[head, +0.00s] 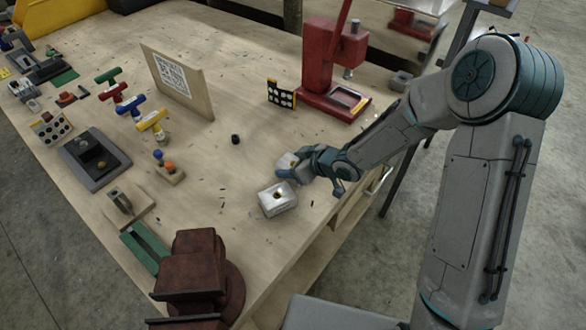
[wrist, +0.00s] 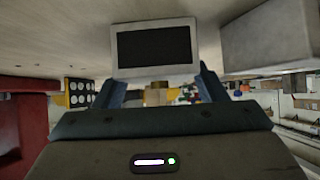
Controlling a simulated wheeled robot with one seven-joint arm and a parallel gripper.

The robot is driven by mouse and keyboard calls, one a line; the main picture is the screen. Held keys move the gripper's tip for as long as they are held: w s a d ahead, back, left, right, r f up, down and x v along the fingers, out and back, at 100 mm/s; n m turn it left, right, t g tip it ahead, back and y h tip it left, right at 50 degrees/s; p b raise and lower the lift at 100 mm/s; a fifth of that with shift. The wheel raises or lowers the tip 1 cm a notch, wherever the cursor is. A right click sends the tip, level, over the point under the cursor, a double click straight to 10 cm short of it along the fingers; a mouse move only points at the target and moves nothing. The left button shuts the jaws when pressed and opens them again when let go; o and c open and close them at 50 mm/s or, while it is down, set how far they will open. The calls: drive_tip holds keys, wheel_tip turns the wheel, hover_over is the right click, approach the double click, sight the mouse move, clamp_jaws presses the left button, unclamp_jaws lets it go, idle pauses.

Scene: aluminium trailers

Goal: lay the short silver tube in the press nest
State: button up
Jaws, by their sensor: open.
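A pale silver piece (head: 288,160), which I take for the short silver tube, is at my gripper's fingertips in the head view. In the wrist view, a tube with a pale rim (wrist: 153,74) shows its dark rectangular open end just beyond the fingers. My gripper (head: 284,169) is open, low over the table; its fingertips also show in the wrist view (wrist: 157,82). I cannot tell whether they touch the tube. The press nest (head: 350,98) appears to be the yellow-edged seat on the red press's base, and it looks empty.
A dark red vise (head: 195,275) is at the front. The table's middle is mostly clear.

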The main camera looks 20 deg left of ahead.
drive_tip(key=c, duration=0.9)
drive_tip(key=shift+r, duration=0.2)
